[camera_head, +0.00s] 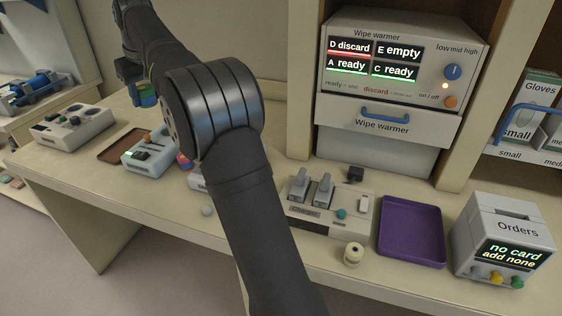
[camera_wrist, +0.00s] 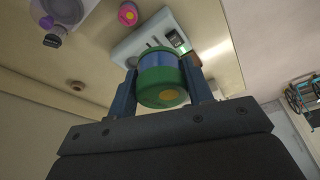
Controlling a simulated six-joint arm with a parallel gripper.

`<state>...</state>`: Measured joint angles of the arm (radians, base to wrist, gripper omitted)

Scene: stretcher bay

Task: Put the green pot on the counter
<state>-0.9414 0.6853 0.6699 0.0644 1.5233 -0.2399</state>
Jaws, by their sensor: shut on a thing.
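The green pot (camera_wrist: 163,88) is a short green cylinder with a blue band and a yellow spot on the end facing the wrist camera. My gripper (camera_wrist: 162,70) is shut on it, one dark blue finger on each side. In the camera_head view the pot (camera_head: 144,96) shows small at the upper left, under the end of my arm, beyond the brown tray and the white device. It looks held above the counter (camera_head: 75,165), though the exact height is hard to tell. The far side of the pot is hidden.
A brown tray (camera_head: 122,146), a white device (camera_head: 150,152) and a grey control box (camera_head: 70,129) stand on the left. The charger (camera_head: 318,217), a purple tray (camera_head: 411,232), a spool (camera_head: 352,254) and the Orders box (camera_head: 503,240) stand right. Bare counter shows front left.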

